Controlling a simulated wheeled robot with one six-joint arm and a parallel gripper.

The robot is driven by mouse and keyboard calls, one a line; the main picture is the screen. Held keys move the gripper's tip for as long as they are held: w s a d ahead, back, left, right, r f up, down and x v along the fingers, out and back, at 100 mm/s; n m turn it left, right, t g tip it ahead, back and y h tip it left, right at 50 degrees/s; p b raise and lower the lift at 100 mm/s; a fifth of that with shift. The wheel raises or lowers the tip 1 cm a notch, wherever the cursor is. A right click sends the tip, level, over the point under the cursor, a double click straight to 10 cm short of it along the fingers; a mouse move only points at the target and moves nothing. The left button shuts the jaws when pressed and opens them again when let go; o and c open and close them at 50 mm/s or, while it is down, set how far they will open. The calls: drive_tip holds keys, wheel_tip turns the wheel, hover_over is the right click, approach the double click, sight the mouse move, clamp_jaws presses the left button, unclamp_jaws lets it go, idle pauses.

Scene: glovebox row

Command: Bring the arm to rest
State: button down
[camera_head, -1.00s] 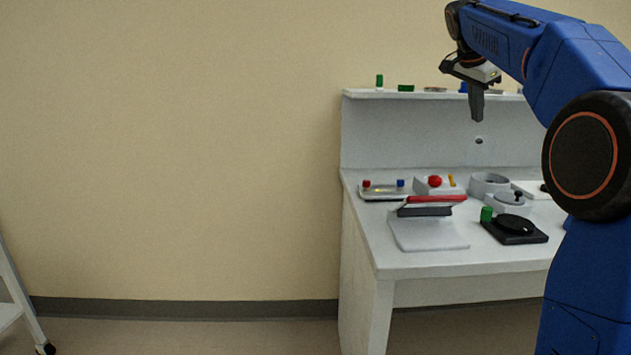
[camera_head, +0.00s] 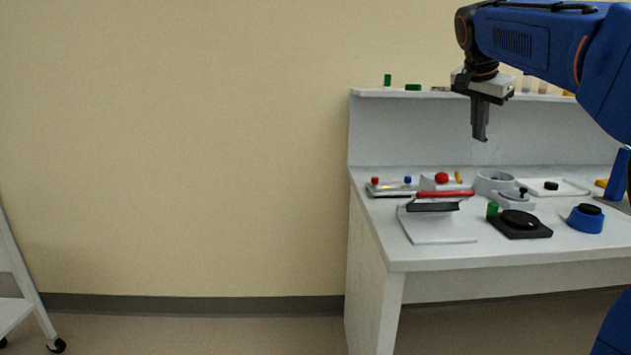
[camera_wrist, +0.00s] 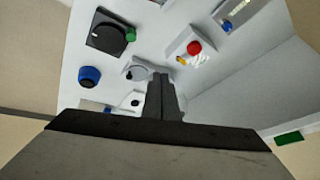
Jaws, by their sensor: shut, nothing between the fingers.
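My gripper (camera_head: 480,132) is shut and empty, pointing down in the air in front of the workstation's back panel. Its shut fingers also show in the wrist view (camera_wrist: 161,100), with the worktop below them. My blue arm reaches in from the right side of the head view. The white workstation (camera_head: 375,235) stands under and around the gripper, and the fingers touch nothing that I can see.
The worktop holds a red-handled press (camera_head: 445,195), a black plate with a round disc (camera_head: 520,222), a blue round pot (camera_head: 585,220), a red button box (camera_head: 441,180) and a grey ring (camera_head: 494,182). A shelf (camera_head: 365,93) carries small green pieces. A white cart (camera_head: 20,290) stands far left.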

drive_tip(key=s+a+f+n+y, duration=0.1)
drive_tip(key=s+a+f+n, duration=0.2)
drive_tip(key=s+f, duration=0.8)
drive_tip(key=s+a+f+n+y, duration=0.1)
drive_tip(key=s+a+f+n, duration=0.3)
drive_tip(key=s+f, duration=0.7)
drive_tip(key=s+a+f+n+y, duration=0.1)
drive_tip(key=s+a+f+n, duration=0.3)
drive_tip(key=s+f, duration=0.8)
drive_tip(key=s+n, duration=0.1)
drive_tip(key=s, duration=0.2)
drive_tip(key=shift+a+y, duration=0.2)
drive_tip(key=shift+y, duration=0.2)
